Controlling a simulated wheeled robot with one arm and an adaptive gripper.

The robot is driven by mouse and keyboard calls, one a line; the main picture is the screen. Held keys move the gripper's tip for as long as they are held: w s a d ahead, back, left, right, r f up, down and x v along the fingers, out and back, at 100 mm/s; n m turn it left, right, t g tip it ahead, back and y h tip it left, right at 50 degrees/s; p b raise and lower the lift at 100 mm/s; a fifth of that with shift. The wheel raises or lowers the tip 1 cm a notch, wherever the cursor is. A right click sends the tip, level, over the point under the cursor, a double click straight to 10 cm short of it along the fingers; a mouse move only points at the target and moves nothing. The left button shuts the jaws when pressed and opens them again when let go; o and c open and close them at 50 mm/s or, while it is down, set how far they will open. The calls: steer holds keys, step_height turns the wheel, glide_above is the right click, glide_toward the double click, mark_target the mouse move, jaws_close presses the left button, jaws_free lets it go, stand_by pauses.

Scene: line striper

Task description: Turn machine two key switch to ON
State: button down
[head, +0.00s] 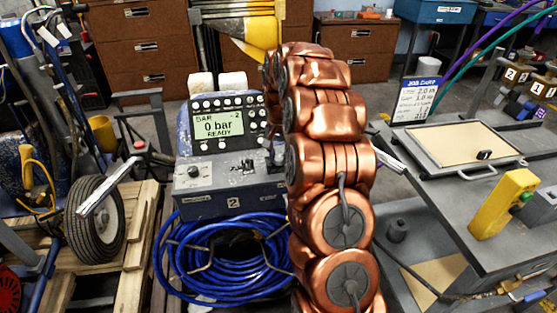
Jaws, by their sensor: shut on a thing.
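Machine two is the grey striper unit with a label "2" (233,202) on its front. Its green display (219,128) reads "0 bar" and "READY". Below it, a sloped control panel (213,182) carries a dark knob (193,173) and small levers (245,167). My copper arm rises in front and curves over to the panel's right end. My gripper (276,154) is there, pointing down and largely hidden behind the arm. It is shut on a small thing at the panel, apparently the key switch. The key switch and its position are hidden.
A coil of blue hose (205,262) hangs below the panel. A wheel (95,218) and wooden pallet (142,230) are at left. At right, a grey bench (440,190) holds a framed tray (464,142) and a yellow box (503,203). Brown drawer cabinets (352,45) stand behind.

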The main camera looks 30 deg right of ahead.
mark_target(279, 158)
steer(key=shift+m+b, duration=0.35)
steer(key=shift+m, duration=0.45)
steer(key=shift+a, duration=0.1)
steer(key=c, duration=0.8)
jaws_free()
steer(key=shift+o, duration=0.2)
step_height(279, 158, up, 12)
